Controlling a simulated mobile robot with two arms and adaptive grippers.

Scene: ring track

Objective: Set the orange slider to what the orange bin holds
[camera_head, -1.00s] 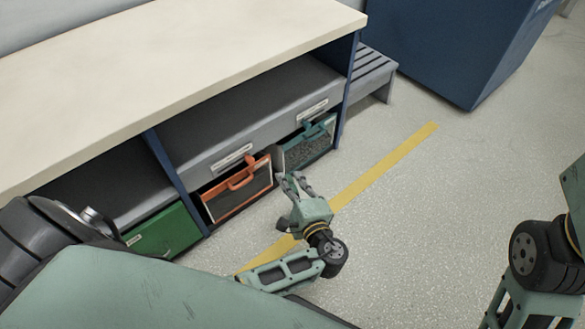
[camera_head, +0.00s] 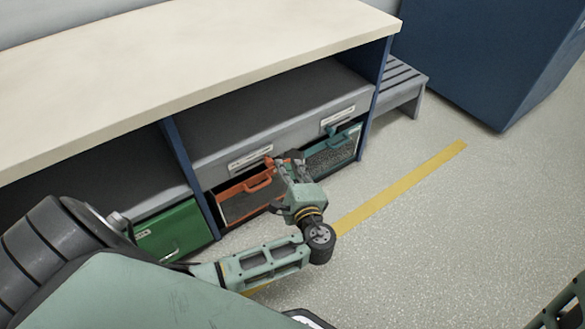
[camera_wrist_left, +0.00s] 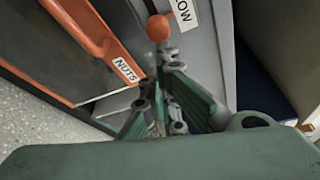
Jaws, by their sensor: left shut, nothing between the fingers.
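The orange bin (camera_head: 232,187) sits low in the middle bay of the cabinet, with a dark front panel and an orange handle. In the left wrist view, its orange edge (camera_wrist_left: 88,30) carries a white label reading "NUTS". The orange slider's round knob (camera_wrist_left: 158,28) stands out from a grey panel, beside a label whose visible letters read "LOW". My left gripper (camera_wrist_left: 166,62) is shut and empty, its fingertips close to the knob; I cannot tell whether they touch. In the head view, the left gripper (camera_head: 287,160) covers the right part of the orange bin. My right gripper is out of view.
A teal bin (camera_head: 330,152) is right of the orange one and a green bin (camera_head: 172,232) is left. A pale top (camera_head: 200,70) overhangs the bays. A slatted bench (camera_head: 402,85) and blue box (camera_head: 480,60) stand right. The floor by the yellow line (camera_head: 400,187) is clear.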

